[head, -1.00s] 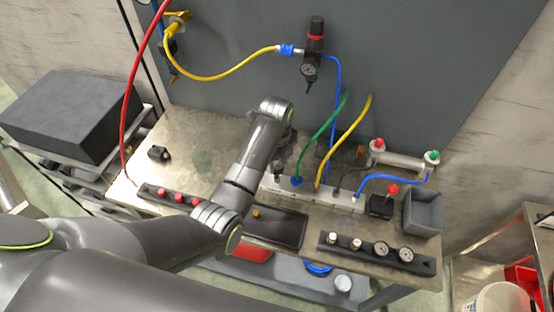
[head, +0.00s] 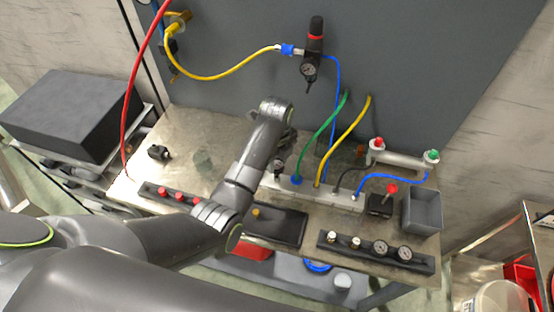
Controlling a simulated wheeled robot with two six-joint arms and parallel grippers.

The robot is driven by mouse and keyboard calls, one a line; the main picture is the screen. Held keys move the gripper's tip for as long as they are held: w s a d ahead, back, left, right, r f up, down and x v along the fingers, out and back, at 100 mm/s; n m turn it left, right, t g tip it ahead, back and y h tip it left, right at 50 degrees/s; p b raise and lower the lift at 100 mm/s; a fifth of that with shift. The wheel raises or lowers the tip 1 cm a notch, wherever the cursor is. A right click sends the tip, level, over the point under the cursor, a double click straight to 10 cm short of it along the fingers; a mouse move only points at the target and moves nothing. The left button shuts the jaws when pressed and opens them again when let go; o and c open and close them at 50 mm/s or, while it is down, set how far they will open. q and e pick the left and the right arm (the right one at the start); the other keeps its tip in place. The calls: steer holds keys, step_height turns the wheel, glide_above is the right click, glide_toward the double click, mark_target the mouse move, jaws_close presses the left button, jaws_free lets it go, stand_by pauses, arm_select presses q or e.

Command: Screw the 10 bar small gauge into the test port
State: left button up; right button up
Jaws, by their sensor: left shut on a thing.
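My left gripper (head: 281,158) is at the left end of the white manifold block (head: 318,196), mostly hidden behind my own wrist and forearm. It is shut on a small dark gauge (head: 278,168), which sits at or just above the block's left end. I cannot tell whether its thread is in the port. The gauge's scale is too small to read. A black rack (head: 368,252) at the front right holds two round-faced gauges (head: 393,250) and two small brass-and-white fittings (head: 343,239). My right gripper is not in view.
Green (head: 318,137) and yellow (head: 348,133) hoses rise from the block to the grey panel. A dark tray (head: 282,227) lies in front of the block. A grey bin (head: 422,212) and a black box with a red knob (head: 380,205) stand to the right.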

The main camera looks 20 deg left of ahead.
arm_select(q)
steer(key=shift+f+b, duration=0.5)
steer(key=shift+f, duration=0.7)
steer(key=o, duration=1.1)
steer(key=shift+c, duration=0.2)
steer(key=shift+r, duration=0.1)
